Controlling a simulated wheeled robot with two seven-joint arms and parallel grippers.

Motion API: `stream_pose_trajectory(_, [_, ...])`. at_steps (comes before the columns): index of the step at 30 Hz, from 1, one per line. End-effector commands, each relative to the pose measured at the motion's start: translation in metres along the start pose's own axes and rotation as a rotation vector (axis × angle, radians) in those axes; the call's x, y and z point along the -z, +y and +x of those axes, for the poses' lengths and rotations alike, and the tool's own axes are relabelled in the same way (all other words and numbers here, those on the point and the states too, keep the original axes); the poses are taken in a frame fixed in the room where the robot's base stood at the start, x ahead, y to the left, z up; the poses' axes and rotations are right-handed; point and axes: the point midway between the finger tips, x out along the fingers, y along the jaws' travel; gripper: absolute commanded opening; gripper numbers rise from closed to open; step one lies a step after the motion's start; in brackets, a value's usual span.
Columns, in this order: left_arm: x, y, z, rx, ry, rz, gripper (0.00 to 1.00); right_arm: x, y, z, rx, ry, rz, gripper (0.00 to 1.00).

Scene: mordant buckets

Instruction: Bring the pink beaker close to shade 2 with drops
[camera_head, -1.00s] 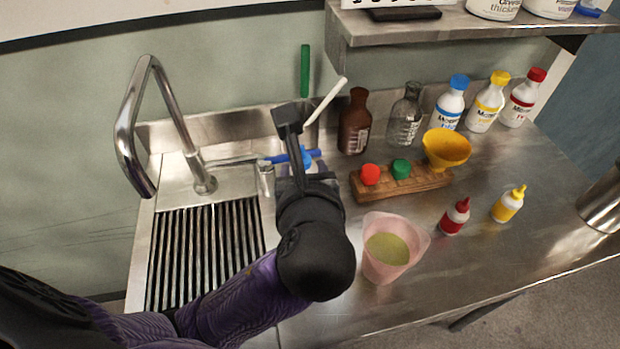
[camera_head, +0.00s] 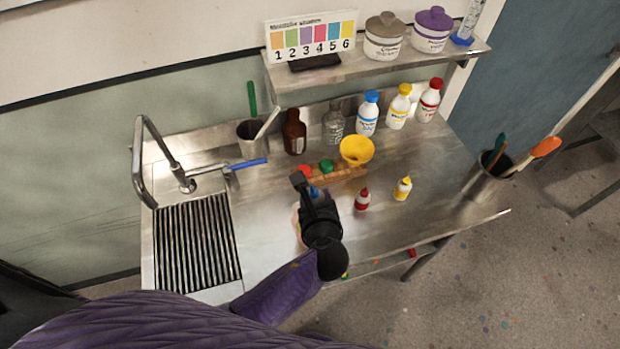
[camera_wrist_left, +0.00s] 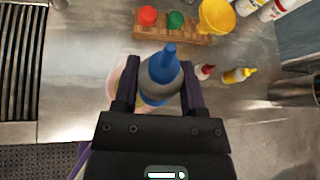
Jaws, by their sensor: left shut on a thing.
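My left gripper (camera_head: 308,192) is shut on a blue dropper bottle (camera_wrist_left: 160,76), which stands between the fingers in the left wrist view with its blue nozzle showing. In the head view only a bit of the blue bottle (camera_head: 315,191) shows. The pink beaker (camera_head: 296,222) is mostly hidden behind my gripper and arm. A pink edge of the beaker (camera_wrist_left: 121,82) shows beside the bottle in the wrist view. Its liquid cannot be seen clearly. My right gripper is not in view.
Red (camera_head: 362,199) and yellow (camera_head: 402,188) dropper bottles stand right of the beaker. Behind are a wooden rack (camera_head: 345,174), a yellow funnel (camera_head: 357,150) and several larger bottles. The sink drainer (camera_head: 196,243) is at left, a metal tool pot (camera_head: 484,182) at right.

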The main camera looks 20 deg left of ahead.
Motion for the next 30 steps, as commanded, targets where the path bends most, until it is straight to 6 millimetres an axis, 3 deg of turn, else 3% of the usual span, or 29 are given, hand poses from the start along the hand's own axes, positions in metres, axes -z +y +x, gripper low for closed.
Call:
stream_pose_trajectory(6, [0.044,-0.009,0.012,0.179,0.307,-0.435,0.00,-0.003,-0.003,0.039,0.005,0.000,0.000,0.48])
stream_pose_trajectory(9, [0.056,-0.014,0.014,0.249,0.424,-0.599,0.00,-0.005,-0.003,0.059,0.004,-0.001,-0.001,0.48])
stream_pose_trajectory(24, [0.060,-0.019,0.012,0.498,0.860,-1.204,0.00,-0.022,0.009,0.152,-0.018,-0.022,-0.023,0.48])
stream_pose_trajectory(30, [0.052,-0.015,0.012,0.593,1.022,-1.418,0.00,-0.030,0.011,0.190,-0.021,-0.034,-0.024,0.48])
